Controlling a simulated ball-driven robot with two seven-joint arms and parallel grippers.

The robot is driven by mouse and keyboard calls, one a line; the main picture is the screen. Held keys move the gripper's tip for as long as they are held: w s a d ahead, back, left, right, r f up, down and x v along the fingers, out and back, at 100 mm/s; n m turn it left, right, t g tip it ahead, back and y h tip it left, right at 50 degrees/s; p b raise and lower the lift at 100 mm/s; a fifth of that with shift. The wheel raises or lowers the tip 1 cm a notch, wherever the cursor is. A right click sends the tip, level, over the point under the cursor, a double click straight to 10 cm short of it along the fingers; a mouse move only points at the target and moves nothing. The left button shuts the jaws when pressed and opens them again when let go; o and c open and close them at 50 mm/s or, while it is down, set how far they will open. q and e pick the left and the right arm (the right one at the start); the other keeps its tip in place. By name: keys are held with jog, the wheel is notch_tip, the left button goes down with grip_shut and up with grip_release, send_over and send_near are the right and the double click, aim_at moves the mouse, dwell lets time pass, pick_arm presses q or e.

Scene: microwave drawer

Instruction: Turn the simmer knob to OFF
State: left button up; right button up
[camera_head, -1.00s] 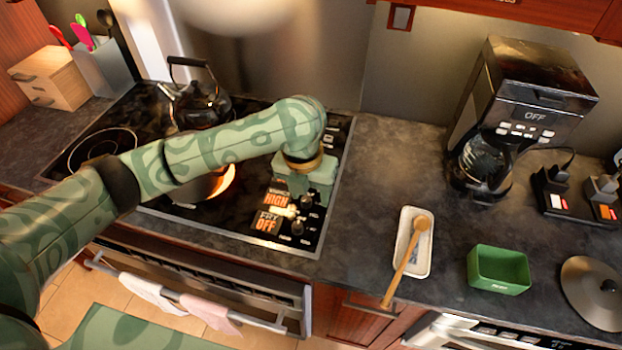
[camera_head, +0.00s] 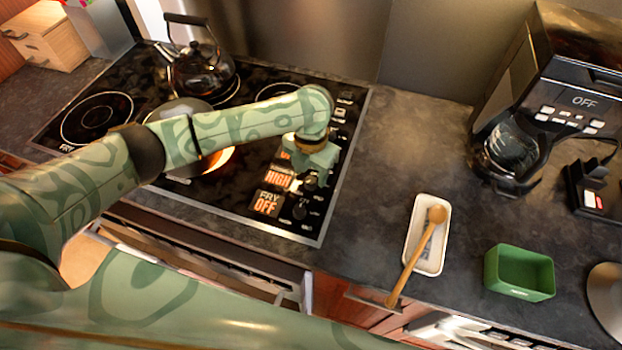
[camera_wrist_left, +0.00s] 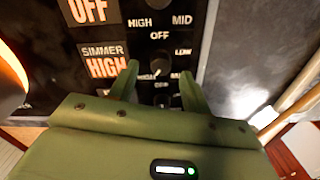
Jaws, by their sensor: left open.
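The simmer knob (camera_wrist_left: 160,67) is a small dark knob on the black stove panel. In the left wrist view it sits between the fingers of my left gripper (camera_wrist_left: 160,82); contact cannot be told. A lit display (camera_wrist_left: 107,62) beside it reads SIMMER HIGH, and it also shows in the head view (camera_head: 278,178). OFF is printed above the knob, LOW to its right, HIGH at lower left. My left gripper (camera_head: 308,174) is open over the panel in the head view and partly hides this knob. My right gripper is not in view.
The fry knob (camera_head: 300,212) is close by, beside the FRY OFF display (camera_head: 268,203). A pan (camera_head: 176,112) sits on a glowing burner, with a kettle (camera_head: 200,70) behind. A spoon rest (camera_head: 428,240), green box (camera_head: 519,272) and coffee maker (camera_head: 545,90) stand at right.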

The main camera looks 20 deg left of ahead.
aim_at(311, 182)
pick_arm(q)
jog(key=shift+s+f, duration=0.1)
jog(key=shift+f, duration=1.15)
jog(key=c, duration=1)
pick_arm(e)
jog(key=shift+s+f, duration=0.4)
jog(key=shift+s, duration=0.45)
